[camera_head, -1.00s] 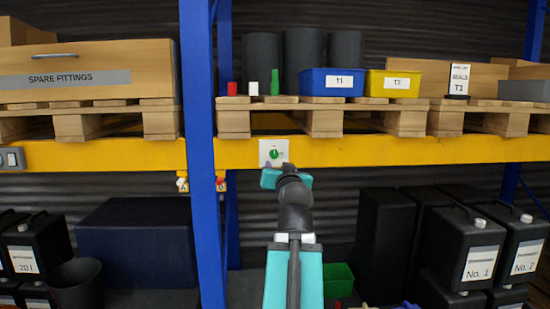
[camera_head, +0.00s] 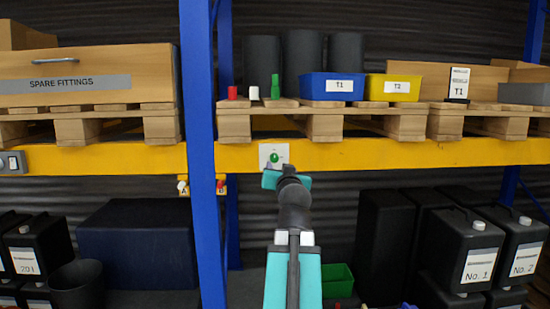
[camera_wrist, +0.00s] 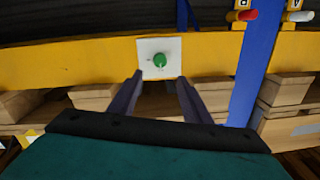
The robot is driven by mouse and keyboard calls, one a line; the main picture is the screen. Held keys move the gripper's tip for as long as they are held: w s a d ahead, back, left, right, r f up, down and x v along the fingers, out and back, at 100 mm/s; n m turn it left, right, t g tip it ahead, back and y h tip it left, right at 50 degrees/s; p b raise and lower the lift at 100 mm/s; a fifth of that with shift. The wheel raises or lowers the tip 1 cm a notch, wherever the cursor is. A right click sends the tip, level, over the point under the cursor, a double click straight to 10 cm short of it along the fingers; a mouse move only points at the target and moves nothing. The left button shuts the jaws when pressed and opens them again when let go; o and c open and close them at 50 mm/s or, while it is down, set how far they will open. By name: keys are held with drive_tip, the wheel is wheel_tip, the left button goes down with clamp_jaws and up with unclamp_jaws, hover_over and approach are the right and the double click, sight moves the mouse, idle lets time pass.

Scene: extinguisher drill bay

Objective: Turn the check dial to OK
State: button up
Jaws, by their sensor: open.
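The check dial is a green round knob (camera_head: 274,157) on a white square plate (camera_head: 266,149) fixed to the yellow beam. In the wrist view the green knob (camera_wrist: 159,60) sits on its plate (camera_wrist: 148,46), beyond and between the two fingertips. The small marks on the plate are too blurred to read. My gripper (camera_wrist: 155,78) is open and empty, with a finger either side of the plate's lower part and apart from the knob. In the head view my gripper (camera_head: 272,167) is just below the plate and largely hidden by my wrist.
The yellow beam (camera_head: 380,154) runs across, with a blue upright (camera_head: 201,200) left of the dial. Red and white tagged items (camera_wrist: 247,15) hang near the upright. Above stand a pallet (camera_head: 323,120), a blue bin (camera_head: 332,88) and a yellow bin (camera_head: 392,90).

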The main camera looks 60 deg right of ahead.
sight(275, 159)
drive_tip(key=shift+p+x, duration=0.5)
drive_tip(key=shift+x, duration=5.1)
drive_tip(key=c, duration=1)
drive_tip(key=shift+c, duration=0.2)
